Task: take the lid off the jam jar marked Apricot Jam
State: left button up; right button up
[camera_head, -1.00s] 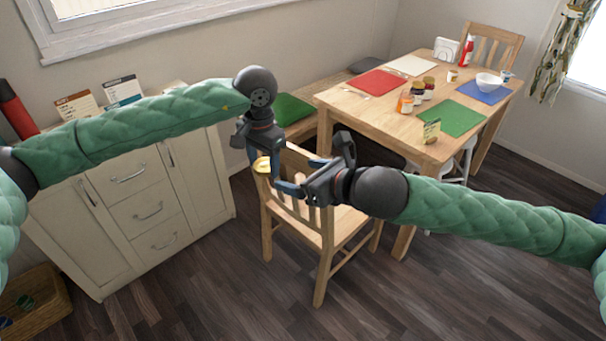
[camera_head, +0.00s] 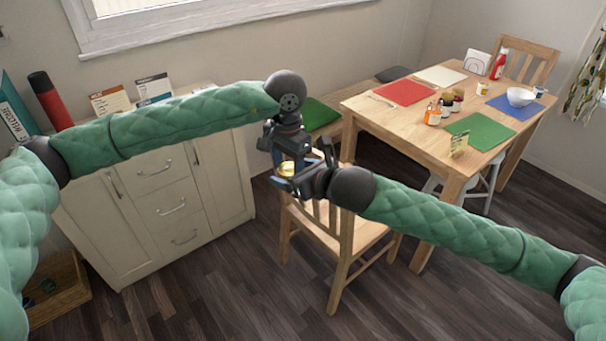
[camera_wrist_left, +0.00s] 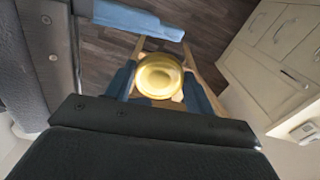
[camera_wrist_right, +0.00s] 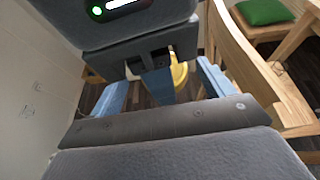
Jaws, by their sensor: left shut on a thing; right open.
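My left gripper (camera_head: 284,160) is shut on a round thing with a gold lid (camera_head: 287,169), held in the air in front of a wooden chair. The lid also fills the middle of the left wrist view (camera_wrist_left: 160,75), between two blue fingers. What is under the lid is hidden, and I read no label on it. My right gripper (camera_head: 292,182) is open, close beside the left one. In the right wrist view its blue fingers (camera_wrist_right: 155,90) are spread, with part of the yellow thing (camera_wrist_right: 180,72) behind my left gripper's parts.
The wooden table (camera_head: 400,125) at the right holds several small jars and bottles (camera_head: 447,103), coloured mats and a white bowl (camera_head: 520,97). The chair (camera_head: 340,225) stands below my grippers. A pale cabinet (camera_head: 165,205) is at the left, with cards on top.

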jog(key=shift+w+a+f, duration=0.1)
jog(key=shift+w+a, duration=0.05)
jog(key=shift+a, duration=0.05)
jog(key=shift+c, duration=0.4)
jog(key=c, duration=1)
pick_arm(q)
jog(key=o, duration=1.2)
jog(key=shift+c, duration=0.2)
pick_arm(e)
jog(key=shift+o, duration=0.2)
